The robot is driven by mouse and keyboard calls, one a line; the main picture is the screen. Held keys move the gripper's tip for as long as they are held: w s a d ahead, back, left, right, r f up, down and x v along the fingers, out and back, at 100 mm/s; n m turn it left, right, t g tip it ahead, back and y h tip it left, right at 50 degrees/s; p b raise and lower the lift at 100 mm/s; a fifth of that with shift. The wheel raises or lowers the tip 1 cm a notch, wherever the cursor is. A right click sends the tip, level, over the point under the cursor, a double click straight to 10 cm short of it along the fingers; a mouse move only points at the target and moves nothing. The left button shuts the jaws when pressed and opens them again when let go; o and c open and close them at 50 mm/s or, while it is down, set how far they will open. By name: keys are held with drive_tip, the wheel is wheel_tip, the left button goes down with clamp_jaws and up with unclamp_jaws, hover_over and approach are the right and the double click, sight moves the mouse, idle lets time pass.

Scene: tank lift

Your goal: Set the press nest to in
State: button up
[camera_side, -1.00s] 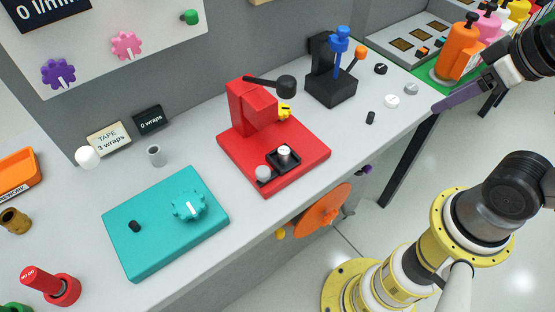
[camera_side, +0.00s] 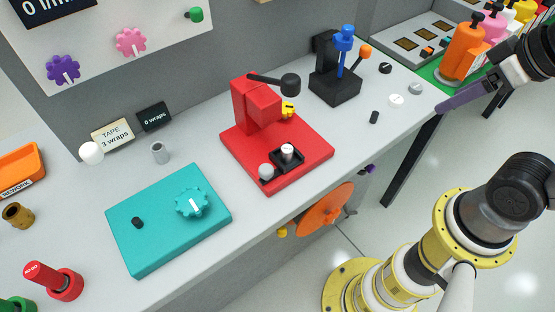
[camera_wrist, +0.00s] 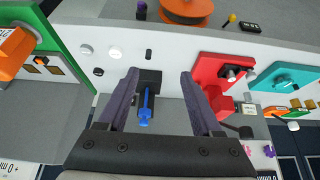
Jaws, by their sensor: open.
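The red press (camera_side: 308,167) stands on the grey bench in the middle of the side view. It has a red column and a black lever (camera_side: 275,80). Its black nest (camera_side: 278,164) lies on the front part of the red base, with a white cylinder (camera_side: 287,150) in it and a pale round knob (camera_side: 266,171) at its front left. The press also shows in the wrist view (camera_wrist: 209,82), right of my fingers. My gripper (camera_side: 440,109) is at the upper right, away from the press; its purple fingers (camera_wrist: 160,73) are apart and empty in the wrist view.
A black block with a blue-handled tool (camera_side: 343,45) stands between the press and my gripper; it shows between my fingers in the wrist view. A teal box with a dial (camera_side: 160,240) is left of the press. Small round pieces (camera_side: 396,101) lie near the bench's right end.

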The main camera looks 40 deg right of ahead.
wheel_tip(320, 180, up, 6)
drive_tip(key=w+a+r+m+g+y, duration=0.1)
drive_tip(key=w+a+r+m+g, duration=0.25)
drive_tip(key=w+a, duration=0.65)
drive_tip(key=m+g+h, duration=0.1)
drive_tip(key=m+g, duration=0.1)
drive_tip(key=m, duration=0.4)
hover_over(266, 168)
wheel_tip(266, 168, down, 8)
drive_tip(key=shift+n, duration=0.25)
wheel_tip(266, 168, down, 15)
drive_tip(key=shift+r, duration=0.15)
clamp_jaws()
drive_tip(key=shift+r, duration=0.1)
